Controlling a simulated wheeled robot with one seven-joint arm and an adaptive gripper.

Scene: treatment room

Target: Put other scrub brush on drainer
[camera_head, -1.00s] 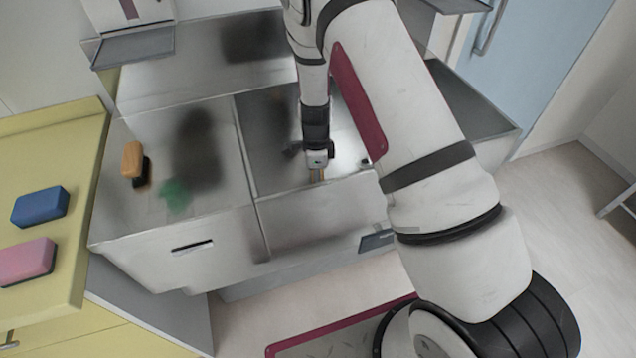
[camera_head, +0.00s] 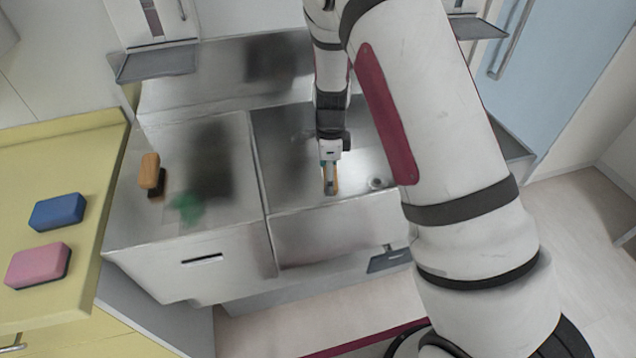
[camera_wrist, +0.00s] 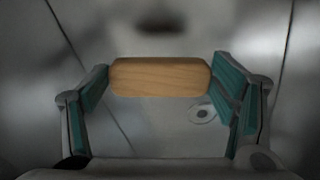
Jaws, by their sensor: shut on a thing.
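One scrub brush (camera_head: 151,171) with an orange-brown wooden back and dark bristles lies on the flat metal drainer (camera_head: 125,225), left of the sink basin. My gripper (camera_head: 330,178) is over the right-hand basin, near its front wall, with its fingers pointing down. It is shut on the other scrub brush (camera_wrist: 160,77), whose pale wooden back spans the gap between the two green-padded fingers in the wrist view. Its bristles are not visible there. In the head view only a narrow part of this held brush shows between the fingers.
The sink basin (camera_head: 285,165) has a round drain (camera_head: 376,183) right of my gripper. A blurry green patch (camera_head: 187,207) shows on the drainer. A blue sponge (camera_head: 57,211) and a pink sponge (camera_head: 38,265) lie on the yellow counter (camera_head: 75,150) at left.

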